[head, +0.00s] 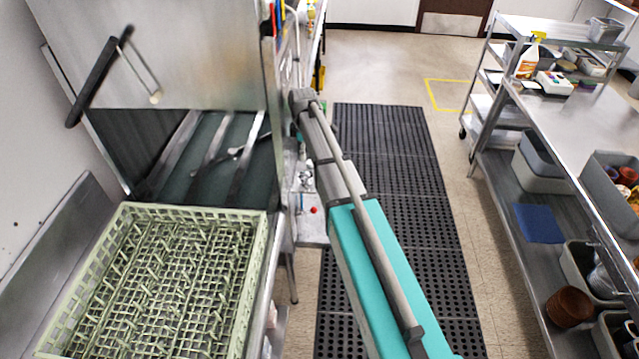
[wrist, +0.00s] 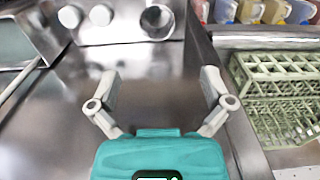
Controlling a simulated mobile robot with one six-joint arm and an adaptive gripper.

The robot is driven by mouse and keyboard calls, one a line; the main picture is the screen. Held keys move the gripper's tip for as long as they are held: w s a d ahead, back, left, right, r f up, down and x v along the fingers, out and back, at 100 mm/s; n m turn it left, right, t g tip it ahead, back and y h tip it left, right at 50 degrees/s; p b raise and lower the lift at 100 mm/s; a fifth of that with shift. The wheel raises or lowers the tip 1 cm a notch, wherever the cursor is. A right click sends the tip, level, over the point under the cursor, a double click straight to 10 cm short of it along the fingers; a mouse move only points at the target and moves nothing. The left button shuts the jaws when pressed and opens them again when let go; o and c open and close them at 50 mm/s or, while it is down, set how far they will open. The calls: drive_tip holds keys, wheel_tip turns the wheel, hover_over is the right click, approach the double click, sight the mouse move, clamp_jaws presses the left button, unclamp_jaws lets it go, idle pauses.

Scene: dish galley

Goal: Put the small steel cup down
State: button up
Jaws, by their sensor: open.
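A small steel cup (wrist: 157,21) stands on the steel counter near the top of the wrist view, looking shiny and round-mouthed. My gripper (wrist: 158,82) is open, with bare counter between its fingers. The cup is apart from the fingers, ahead of them. In the head view my arm reaches to the far side of the dish machine, and my gripper is hidden there. I cannot make out the steel cup in the head view.
Two small white round items (wrist: 85,15) stand left of the cup. A raised counter edge (wrist: 205,60) runs right of my gripper, with a green rack (wrist: 275,95) beyond it. In the head view an empty pale green dish rack (head: 258,245) sits before the dish machine (head: 160,50).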

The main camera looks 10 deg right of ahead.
drive_tip(key=s+d+m, duration=0.1)
drive_tip(key=s+m, duration=1.3)
drive_tip(key=s, duration=1.3)
